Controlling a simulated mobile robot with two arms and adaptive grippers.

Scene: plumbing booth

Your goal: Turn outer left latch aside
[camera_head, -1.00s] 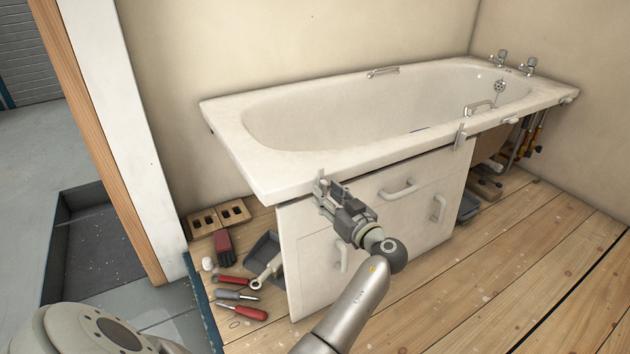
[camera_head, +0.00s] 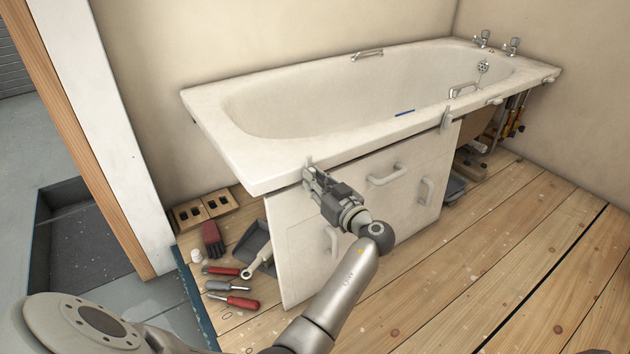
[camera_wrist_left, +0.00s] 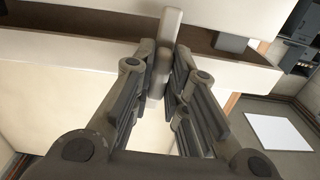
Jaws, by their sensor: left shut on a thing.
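The outer left latch (camera_head: 308,161) is a small grey bar at the front rim of the white bath (camera_head: 225,125), above the white panel (camera_head: 290,230). In the left wrist view the latch (camera_wrist_left: 171,24) stands upright across the rim edge, its lower part between my fingers. My left gripper (camera_head: 310,177) is shut on the latch; its fingers also show in the left wrist view (camera_wrist_left: 161,68). The gripper hides most of the latch in the head view. A second latch (camera_head: 446,121) hangs upright further right on the rim. My right gripper is out of view.
The panel has several white handles, one close to my left arm (camera_head: 331,240). The wooden floor (camera_head: 480,270) at right is clear.

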